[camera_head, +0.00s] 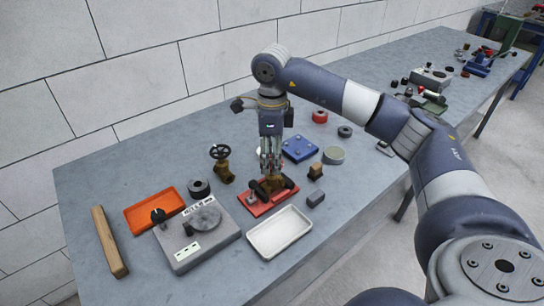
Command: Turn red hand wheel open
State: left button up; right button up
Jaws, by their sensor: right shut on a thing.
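My right gripper (271,165) points straight down and is shut on the top of a small brass and dark fitting (268,186). The fitting stands on a red base plate (257,209) on the grey table. The fingers cover the gripped part, so I cannot tell whether it is a red hand wheel. A brass valve with a dark hand wheel (220,152) stands to the left of the gripper, apart from it. A small red round part (320,116) lies farther back. My left gripper is not in view.
A white tray (280,232) and a grey device with a round plate (200,240) stand in front. An orange tray (145,217) and a wooden bar (109,245) lie left. The table's back left is clear.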

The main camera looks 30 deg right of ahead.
jog(key=n, duration=0.4)
jog(key=shift+n+b, duration=0.3)
jog(key=shift+n, duration=1.8)
jog(key=o, duration=1.1)
jog(key=shift+c, duration=0.2)
notch_tip(320, 180, up, 12)
